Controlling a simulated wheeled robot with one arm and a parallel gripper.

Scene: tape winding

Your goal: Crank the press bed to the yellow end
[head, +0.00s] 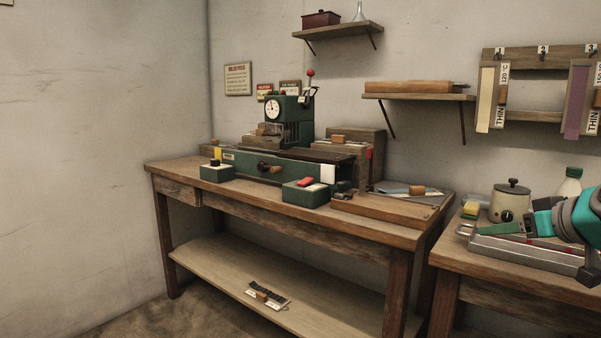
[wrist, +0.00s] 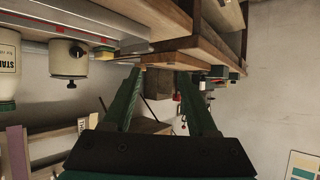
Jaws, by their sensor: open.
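The press (head: 288,125) stands on the left bench, with a green body, a round dial and a red-knobbed lever. Its long green base (head: 240,165) carries a yellow mark (head: 217,153) at the left end and a white plate (head: 328,174) at the right end. A dark crank with a wooden knob (head: 266,168) is on the base's front. The dark bed (head: 330,152) lies along the top; its exact position is hard to tell. My gripper (head: 490,229) is at the right, over the right bench, well away from the crank. In the wrist view my gripper (wrist: 160,73) is open and empty.
A lidded pot (head: 510,202) and metal tray (head: 490,245) are near my gripper. A gap separates the benches.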

